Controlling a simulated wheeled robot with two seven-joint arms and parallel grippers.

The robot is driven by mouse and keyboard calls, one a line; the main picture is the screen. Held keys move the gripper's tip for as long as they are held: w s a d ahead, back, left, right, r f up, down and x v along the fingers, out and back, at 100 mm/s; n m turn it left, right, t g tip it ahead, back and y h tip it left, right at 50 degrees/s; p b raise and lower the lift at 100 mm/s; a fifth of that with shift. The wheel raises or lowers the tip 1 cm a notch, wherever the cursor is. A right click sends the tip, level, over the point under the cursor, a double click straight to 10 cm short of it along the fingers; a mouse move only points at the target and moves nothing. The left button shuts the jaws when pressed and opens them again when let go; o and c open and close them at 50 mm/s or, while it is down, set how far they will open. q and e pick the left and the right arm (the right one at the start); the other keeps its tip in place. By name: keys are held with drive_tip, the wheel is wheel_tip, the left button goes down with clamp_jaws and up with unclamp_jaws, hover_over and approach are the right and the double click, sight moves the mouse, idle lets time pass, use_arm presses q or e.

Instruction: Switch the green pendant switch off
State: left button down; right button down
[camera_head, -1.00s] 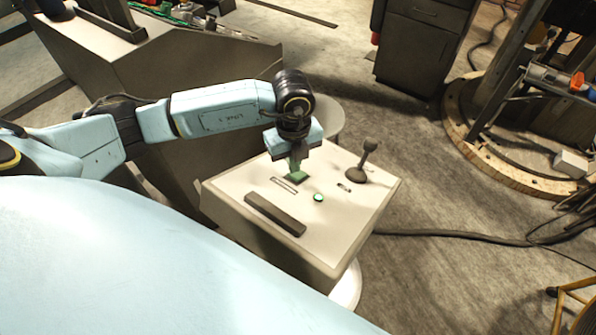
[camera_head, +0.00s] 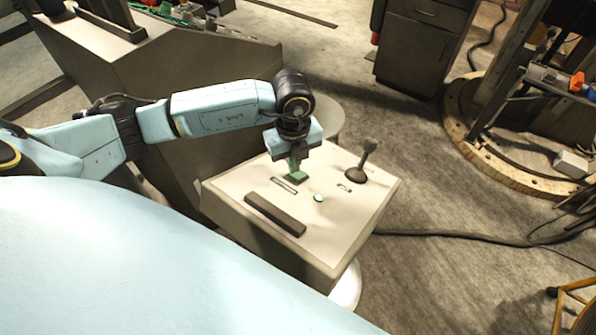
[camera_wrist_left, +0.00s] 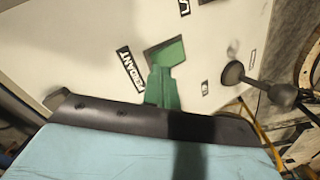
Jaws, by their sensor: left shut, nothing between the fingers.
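The green pendant switch (camera_head: 298,178) is a flat green square set in the pale top of a control box (camera_head: 235,190). In the left wrist view the switch (camera_wrist_left: 169,52) lies in a dark-edged opening beside a label reading PENDANT (camera_wrist_left: 130,73). My left gripper (camera_head: 295,168) points down over the switch with its green fingers shut and empty. In the left wrist view its fingertips (camera_wrist_left: 160,72) overlap the near edge of the switch. I cannot tell whether they touch it. The fingers partly hide the switch. My right gripper is not in view.
A dark cabinet (camera_head: 425,45) stands behind. A cable (camera_head: 450,236) runs over the floor at the right.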

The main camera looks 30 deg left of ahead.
sight(294, 176)
use_arm(q)
drive_tip(key=shift+f+b, duration=0.7)
drive_tip(key=shift+f, duration=0.25)
idle(0.8)
drive_tip(key=shift+r, duration=0.15)
wheel_tip(294, 176, up, 7)
drive_tip(key=p, duration=0.5)
drive_tip(key=shift+p, duration=0.3)
idle(0.4)
